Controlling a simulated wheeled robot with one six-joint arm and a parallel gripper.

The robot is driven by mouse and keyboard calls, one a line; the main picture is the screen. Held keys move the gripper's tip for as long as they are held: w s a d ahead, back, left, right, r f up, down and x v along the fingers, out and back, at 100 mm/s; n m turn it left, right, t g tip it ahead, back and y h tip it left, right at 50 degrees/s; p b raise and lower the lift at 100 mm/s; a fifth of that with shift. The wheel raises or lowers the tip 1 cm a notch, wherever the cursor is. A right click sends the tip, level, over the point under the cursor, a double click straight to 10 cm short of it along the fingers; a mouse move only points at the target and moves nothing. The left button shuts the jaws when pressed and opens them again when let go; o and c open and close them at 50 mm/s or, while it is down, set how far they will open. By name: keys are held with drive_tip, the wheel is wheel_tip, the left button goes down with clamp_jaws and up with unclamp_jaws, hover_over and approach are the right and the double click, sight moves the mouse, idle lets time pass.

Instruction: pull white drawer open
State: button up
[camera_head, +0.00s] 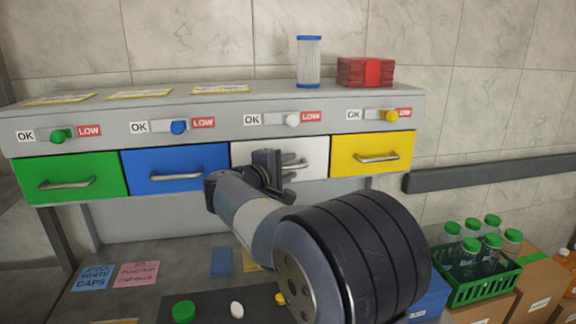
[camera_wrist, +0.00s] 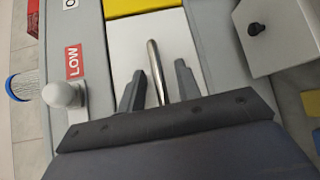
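The white drawer (camera_head: 312,150) is in the feeder's front, between the blue and yellow drawers, and looks shut, level with them. Its metal handle (camera_head: 296,164) is partly hidden by my gripper (camera_head: 272,162). In the wrist view, the white drawer front (camera_wrist: 135,45) has the bar handle (camera_wrist: 154,65) running between the two dark fingers of my gripper (camera_wrist: 160,70). The fingers are open, one on each side of the handle, with visible gaps. A white knob (camera_head: 292,119) sits on the slider above the drawer, near the LOW label.
The green drawer (camera_head: 70,177), blue drawer (camera_head: 176,166) and yellow drawer (camera_head: 372,153) line the same front. A green crate of bottles (camera_head: 485,291) stands at lower right. Loose caps (camera_head: 184,311) lie on the dark mat below. A white box with a black knob (camera_wrist: 257,28) shows in the wrist view.

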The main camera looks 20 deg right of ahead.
drive_tip(key=shift+d, duration=0.1)
drive_tip(key=shift+c, duration=0.4)
clamp_jaws()
